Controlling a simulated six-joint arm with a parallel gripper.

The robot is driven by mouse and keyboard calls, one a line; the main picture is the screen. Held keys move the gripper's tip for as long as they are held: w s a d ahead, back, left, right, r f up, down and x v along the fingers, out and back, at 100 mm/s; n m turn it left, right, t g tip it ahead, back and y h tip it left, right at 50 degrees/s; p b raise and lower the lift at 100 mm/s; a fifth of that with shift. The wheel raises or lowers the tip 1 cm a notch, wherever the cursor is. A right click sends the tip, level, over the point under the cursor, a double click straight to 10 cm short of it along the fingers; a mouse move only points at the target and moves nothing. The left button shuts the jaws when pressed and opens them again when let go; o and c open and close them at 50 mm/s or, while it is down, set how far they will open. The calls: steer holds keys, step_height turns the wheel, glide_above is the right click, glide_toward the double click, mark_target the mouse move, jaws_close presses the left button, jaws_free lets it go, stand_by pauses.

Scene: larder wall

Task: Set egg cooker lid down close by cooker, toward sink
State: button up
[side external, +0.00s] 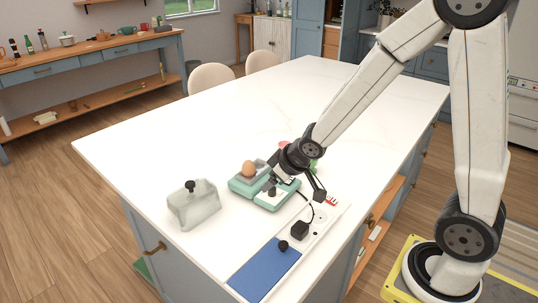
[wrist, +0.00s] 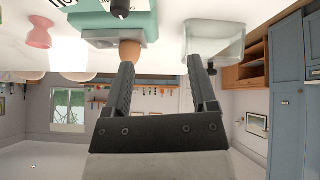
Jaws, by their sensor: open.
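The teal egg cooker (side external: 240,187) sits on the white island top with a brown egg (side external: 248,169) on it. The egg cooker lid (side external: 195,208), a clear box with a black knob on top, stands upright on the island to the left of the cooker, apart from it. In the wrist view, which is upside down, the cooker (wrist: 120,22) and egg (wrist: 130,52) are at the top and the lid (wrist: 215,42) is to their right. My gripper (wrist: 161,64) is open with nothing between its fingers. In the side view it is over the cooker, partly hiding it. No sink is clearly visible.
A blue mat (side external: 262,272) lies at the island's near edge, beside a white strip with a black plug (side external: 299,230). A pink cup (wrist: 40,34) stands beyond the cooker. The island top behind is largely clear. The lid is near the left edge.

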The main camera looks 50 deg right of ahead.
steer(key=s+a+m+g, duration=0.2)
steer(key=s+g, duration=0.2)
steer(key=s, duration=0.7)
steer(key=shift+s+f+g, duration=0.3)
steer(key=shift+s+f, duration=0.05)
steer(key=shift+f, duration=0.05)
